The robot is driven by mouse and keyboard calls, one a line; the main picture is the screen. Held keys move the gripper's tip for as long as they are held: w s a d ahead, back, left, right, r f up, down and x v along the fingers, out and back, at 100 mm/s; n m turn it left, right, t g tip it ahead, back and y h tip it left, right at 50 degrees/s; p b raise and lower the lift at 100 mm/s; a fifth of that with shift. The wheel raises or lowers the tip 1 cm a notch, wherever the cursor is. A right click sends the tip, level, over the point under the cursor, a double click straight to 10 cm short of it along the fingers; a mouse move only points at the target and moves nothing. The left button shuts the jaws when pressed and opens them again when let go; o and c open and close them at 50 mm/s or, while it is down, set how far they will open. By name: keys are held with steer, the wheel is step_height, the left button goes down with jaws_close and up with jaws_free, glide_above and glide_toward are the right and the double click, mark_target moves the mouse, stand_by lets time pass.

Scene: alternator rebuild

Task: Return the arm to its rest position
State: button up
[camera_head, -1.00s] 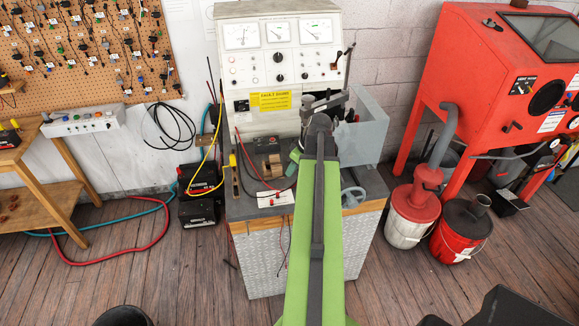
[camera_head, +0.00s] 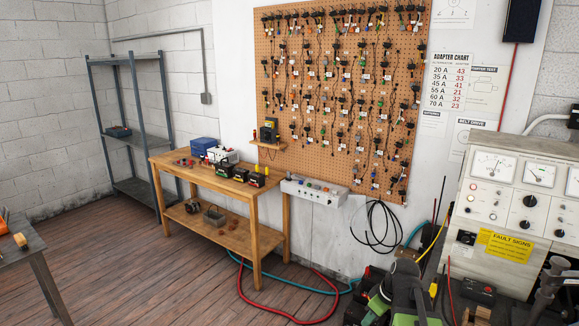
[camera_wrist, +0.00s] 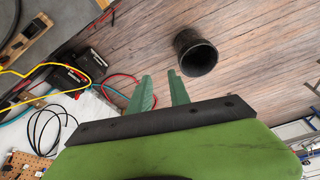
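My gripper (camera_wrist: 160,86) shows in the wrist view as two green fingers standing apart. Nothing is between them, so it is open and empty. Beyond the fingers are plank floor and a black bin (camera_wrist: 196,52), apart from them. In the head view part of my arm (camera_head: 405,292) shows at the bottom right, in front of the test bench (camera_head: 505,205). The rest of the arm is cut off by the frame. The fingertips are hard to make out in the head view.
A wooden table (camera_head: 258,205) with batteries stands below the pegboard (camera_head: 340,60). A grey shelf (camera_head: 140,140) is at the back left, and a grey table (camera_head: 30,250) at the left edge. Red and teal hoses (camera_head: 270,318) lie on the floor. The floor at the lower left is largely clear.

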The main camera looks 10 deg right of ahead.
steer(key=s+a+f+m+g+h, duration=0.1)
steer(key=s+a+m, duration=0.2)
steer(key=a, duration=0.4)
steer(key=s+a+f+m+g+h+b, duration=0.1)
steer(key=s+a+f+m, duration=0.1)
steer(key=a, duration=0.6)
steer(key=shift+s+f+m+g+b, duration=0.15)
steer(key=shift+s+m+g+b, duration=0.15)
steer(key=shift+s+m, duration=0.6)
steer(key=shift+w, duration=0.2)
